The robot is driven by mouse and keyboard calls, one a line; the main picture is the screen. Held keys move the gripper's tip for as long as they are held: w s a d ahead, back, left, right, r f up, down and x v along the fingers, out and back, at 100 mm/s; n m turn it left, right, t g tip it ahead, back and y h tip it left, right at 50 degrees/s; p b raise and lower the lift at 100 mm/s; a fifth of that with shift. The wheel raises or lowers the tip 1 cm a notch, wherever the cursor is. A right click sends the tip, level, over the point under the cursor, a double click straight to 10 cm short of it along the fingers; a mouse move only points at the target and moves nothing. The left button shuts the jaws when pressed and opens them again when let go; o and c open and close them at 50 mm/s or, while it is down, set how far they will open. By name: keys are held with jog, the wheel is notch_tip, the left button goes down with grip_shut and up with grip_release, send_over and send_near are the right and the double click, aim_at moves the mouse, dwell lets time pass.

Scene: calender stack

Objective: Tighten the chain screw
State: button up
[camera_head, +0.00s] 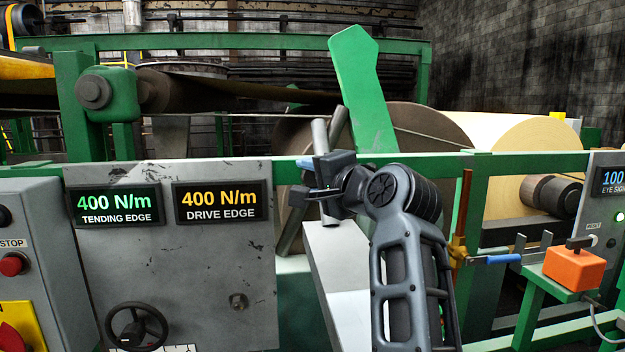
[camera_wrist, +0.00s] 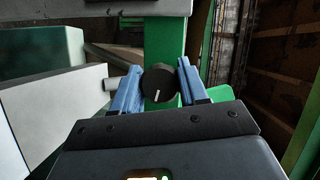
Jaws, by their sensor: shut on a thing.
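In the wrist view, a round black knob (camera_wrist: 160,86) with a white line on its face sits between the two blue fingers of my gripper (camera_wrist: 158,74). The fingers are shut on its sides, and the white line points downward, nearly vertical. I cannot see a chain, so I cannot tell for certain that this is the chain screw. In the head view, my gripper (camera_head: 312,178) is beside the upper end of a slanted grey bar, and the knob is hidden there.
The tending edge display (camera_head: 117,205) and drive edge display (camera_head: 221,201) both read 400 N/m. A handwheel (camera_head: 137,326) is below them. A tall green plate (camera_head: 361,90) stands behind my arm. An orange block (camera_head: 574,269) with a handle is at right, near a blue-handled tool (camera_head: 503,259).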

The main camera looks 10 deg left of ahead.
jog(key=shift+s+a+f+m+y, duration=0.1)
jog(key=shift+a+f+m+y, duration=0.1)
jog(key=shift+m, duration=0.3)
jog(key=shift+a+f+m+y, duration=0.1)
jog(key=shift+f+m, duration=0.1)
jog(key=shift+m, duration=0.3)
jog(key=o, duration=0.9)
jog(key=shift+r, duration=0.15)
jog(key=shift+o, duration=0.7)
jog(key=shift+d+r, duration=0.1)
jog(key=shift+r, duration=0.05)
jog(key=shift+d, duration=0.1)
jog(key=b+v, duration=0.2)
jog(key=v, duration=0.5)
jog(key=shift+s, duration=0.35)
jog(key=shift+d, duration=0.2)
